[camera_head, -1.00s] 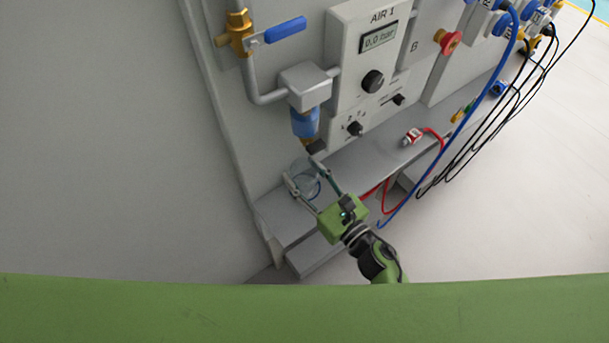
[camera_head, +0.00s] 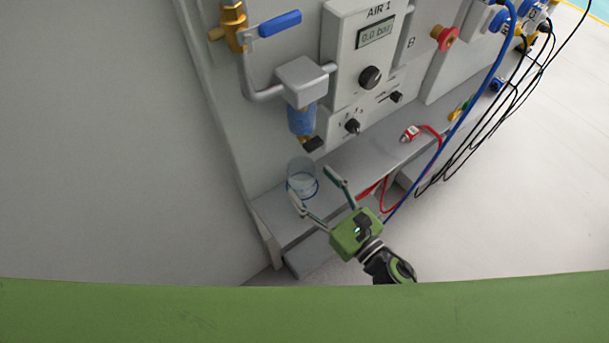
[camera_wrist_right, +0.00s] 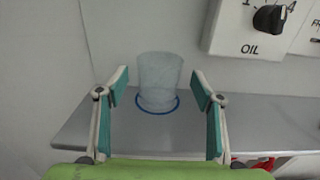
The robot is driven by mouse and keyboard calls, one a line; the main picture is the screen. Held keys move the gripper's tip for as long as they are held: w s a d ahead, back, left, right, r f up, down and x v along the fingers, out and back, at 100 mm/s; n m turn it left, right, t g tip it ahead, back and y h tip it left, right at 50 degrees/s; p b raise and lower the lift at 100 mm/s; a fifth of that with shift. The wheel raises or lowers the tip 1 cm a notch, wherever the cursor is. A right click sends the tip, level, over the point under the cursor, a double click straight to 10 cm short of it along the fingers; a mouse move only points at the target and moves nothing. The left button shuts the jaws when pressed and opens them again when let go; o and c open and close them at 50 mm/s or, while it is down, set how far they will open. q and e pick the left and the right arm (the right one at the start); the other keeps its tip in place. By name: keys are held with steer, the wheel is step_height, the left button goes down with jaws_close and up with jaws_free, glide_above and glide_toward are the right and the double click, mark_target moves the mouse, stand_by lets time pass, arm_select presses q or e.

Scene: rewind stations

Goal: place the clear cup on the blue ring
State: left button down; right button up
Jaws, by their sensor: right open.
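The clear cup (camera_head: 301,172) stands upright on the grey shelf, below the blue filter bowl, in the head view. The blue ring (camera_head: 315,190) shows around the foot of the cup. In the right wrist view the cup (camera_wrist_right: 159,78) stands upright with its base inside the outline of the blue ring (camera_wrist_right: 158,105). My right gripper (camera_head: 313,182) is open and empty. Its fingers are in front of the cup and apart from it; they also show on both sides of the cup in the wrist view (camera_wrist_right: 159,90). My left gripper is not in view.
The grey shelf (camera_head: 365,155) runs along the panel. Above the cup are the blue filter bowl (camera_head: 301,119) and its drain. A red-and-white connector (camera_head: 409,134) with a red hose lies to the right. A blue hose (camera_head: 465,108) and black cables hang farther right.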

steer(key=shift+v, duration=1.45)
steer(key=shift+r, duration=0.15)
